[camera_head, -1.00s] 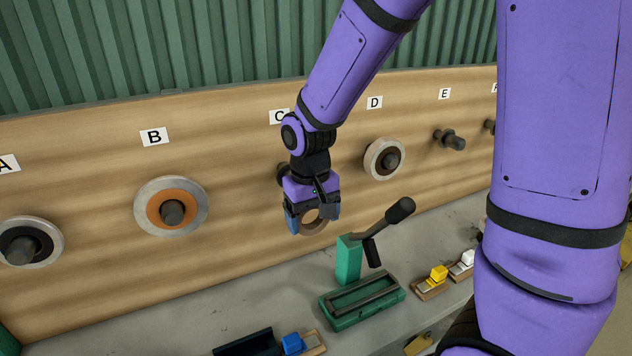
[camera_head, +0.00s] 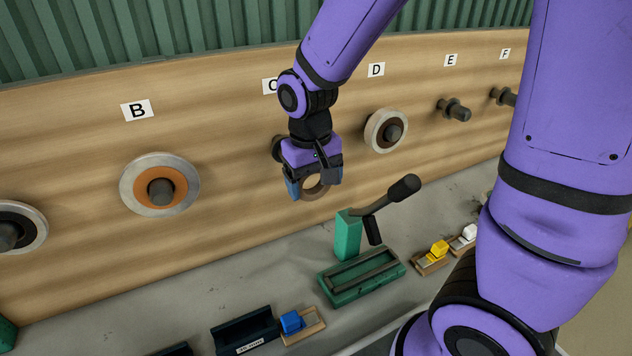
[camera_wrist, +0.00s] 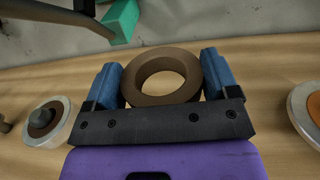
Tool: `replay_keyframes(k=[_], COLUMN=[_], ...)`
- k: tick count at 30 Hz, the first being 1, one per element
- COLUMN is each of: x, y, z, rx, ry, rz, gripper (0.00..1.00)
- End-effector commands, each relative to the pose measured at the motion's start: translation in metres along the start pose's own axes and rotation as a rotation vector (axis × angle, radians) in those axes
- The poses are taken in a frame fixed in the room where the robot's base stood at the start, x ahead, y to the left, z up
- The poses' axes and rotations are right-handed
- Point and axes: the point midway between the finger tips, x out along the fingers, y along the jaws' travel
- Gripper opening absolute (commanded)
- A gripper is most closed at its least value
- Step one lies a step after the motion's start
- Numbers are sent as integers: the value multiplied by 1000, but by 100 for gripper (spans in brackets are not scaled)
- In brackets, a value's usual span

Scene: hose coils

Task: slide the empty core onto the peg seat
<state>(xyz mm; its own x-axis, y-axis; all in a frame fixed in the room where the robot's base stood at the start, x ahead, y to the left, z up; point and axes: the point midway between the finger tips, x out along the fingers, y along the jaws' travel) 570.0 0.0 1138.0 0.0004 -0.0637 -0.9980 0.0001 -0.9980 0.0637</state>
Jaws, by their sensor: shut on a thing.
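The empty core is a plain brown ring. It shows between the blue fingers of my gripper in the wrist view (camera_wrist: 130,82), and partly in the head view (camera_head: 316,192). My gripper (camera_head: 314,186) is shut on the core and holds it in front of the wooden board, below the C label (camera_head: 270,86). The peg seats stick out of the board: E (camera_head: 455,110) and F (camera_head: 503,96) are bare. Pegs B (camera_head: 161,191) and D (camera_head: 393,132) carry rings. The peg at C is mostly hidden behind my wrist.
A green lever press (camera_head: 348,236) stands on the grey bench below my gripper. Small trays with blue (camera_head: 292,321), yellow (camera_head: 439,248) and white (camera_head: 470,231) blocks lie along the bench. A ringed peg (camera_head: 14,230) is at far left. Bare board lies between B and C.

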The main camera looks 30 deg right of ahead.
Motion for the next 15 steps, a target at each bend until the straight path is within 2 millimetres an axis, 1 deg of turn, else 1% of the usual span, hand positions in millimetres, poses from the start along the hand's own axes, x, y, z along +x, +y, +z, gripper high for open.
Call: replay_keyframes(k=[15], x=[0], y=[0], z=[-23], rx=[1], ry=[0], rz=[0], gripper=[24])
